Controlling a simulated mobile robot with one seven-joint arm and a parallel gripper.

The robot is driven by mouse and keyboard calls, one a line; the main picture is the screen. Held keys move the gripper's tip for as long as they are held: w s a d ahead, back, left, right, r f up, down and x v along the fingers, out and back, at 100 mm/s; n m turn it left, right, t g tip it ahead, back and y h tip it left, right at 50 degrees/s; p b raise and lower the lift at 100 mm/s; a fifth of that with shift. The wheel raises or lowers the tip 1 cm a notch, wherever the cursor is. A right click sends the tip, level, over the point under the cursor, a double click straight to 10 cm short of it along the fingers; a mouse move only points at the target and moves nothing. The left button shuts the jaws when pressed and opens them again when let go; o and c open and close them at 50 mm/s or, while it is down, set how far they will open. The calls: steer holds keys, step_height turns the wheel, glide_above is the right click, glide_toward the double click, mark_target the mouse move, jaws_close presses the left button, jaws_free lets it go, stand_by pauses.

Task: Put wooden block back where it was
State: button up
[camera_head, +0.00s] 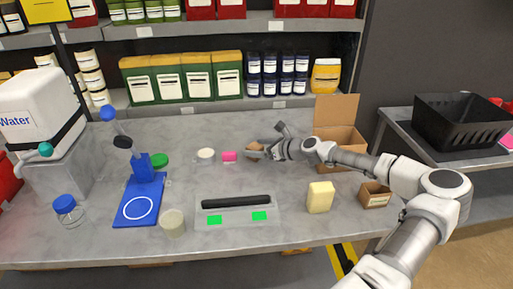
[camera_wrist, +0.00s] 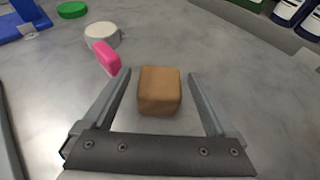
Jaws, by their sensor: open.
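The wooden block (camera_wrist: 159,92) is a small brown cube on the grey worktop, seen in the wrist view. It sits between the two fingers of my gripper (camera_wrist: 160,100), with a gap on each side. The gripper is open. In the head view, my gripper (camera_head: 258,151) is low at the middle of the worktop, and the block (camera_head: 254,149) shows only partly there, beside the fingers.
A pink object (camera_head: 229,156) and a white round lid (camera_head: 205,154) lie left of the gripper. An open cardboard box (camera_head: 340,134) stands right behind my arm. A sealer-like device (camera_head: 236,211) and a yellow block (camera_head: 320,197) are nearer the front edge. A blue stand (camera_head: 145,190) is left.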

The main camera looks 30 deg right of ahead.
steer(key=shift+r, duration=0.2)
steer(key=v, duration=1.2)
steer(key=shift+f, duration=0.1)
